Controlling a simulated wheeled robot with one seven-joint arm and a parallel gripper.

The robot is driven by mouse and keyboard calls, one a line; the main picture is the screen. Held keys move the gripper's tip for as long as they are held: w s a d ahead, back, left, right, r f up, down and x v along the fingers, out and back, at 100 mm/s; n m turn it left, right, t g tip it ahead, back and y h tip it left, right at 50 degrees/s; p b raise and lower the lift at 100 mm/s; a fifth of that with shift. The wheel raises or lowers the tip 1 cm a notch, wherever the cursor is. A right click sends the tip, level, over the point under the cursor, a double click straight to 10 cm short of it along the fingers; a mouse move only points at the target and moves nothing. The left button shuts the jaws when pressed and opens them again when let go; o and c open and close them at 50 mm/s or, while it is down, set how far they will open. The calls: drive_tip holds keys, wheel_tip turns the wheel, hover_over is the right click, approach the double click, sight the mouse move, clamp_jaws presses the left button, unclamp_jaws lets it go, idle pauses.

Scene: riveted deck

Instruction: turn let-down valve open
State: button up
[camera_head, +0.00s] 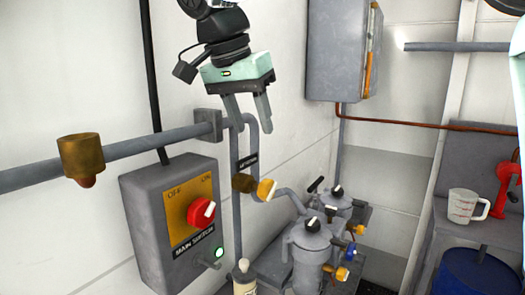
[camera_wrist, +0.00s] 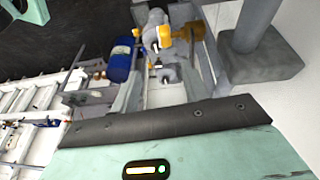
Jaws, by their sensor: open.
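The let-down valve is a brass body (camera_head: 243,183) with a yellow knob (camera_head: 266,189) on the pipe at the wall. A small dark label (camera_head: 247,160) sits just above it, its lettering too small to read surely. My gripper (camera_head: 252,128) is open and empty, fingers pointing down, above the valve and apart from it in the picture. In the wrist view, a yellow knob (camera_wrist: 158,36) with a brass body (camera_wrist: 191,38) shows beyond my gripper's housing; it appears to be the same valve.
A grey main switch box (camera_head: 173,225) with a red knob (camera_head: 201,212) is at left, below a horizontal pipe with a brass fitting (camera_head: 81,157). Grey filter canisters (camera_head: 312,245) stand below right. A bottle (camera_head: 244,277), white mug (camera_head: 467,206) and blue drum (camera_head: 478,273) are lower down.

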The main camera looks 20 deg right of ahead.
sight(267, 180)
drive_tip(key=w+d+r+g+y+p, duration=0.2)
drive_tip(key=w+d+r+y+p, duration=0.1)
drive_tip(key=d+y+p, duration=0.15)
drive_tip(key=shift+h, duration=0.35)
wheel_tip(267, 180, down, 17)
drive_tip(key=p, duration=0.3)
drive_tip(key=shift+w+d+f, duration=0.1)
drive_tip(key=c, duration=1)
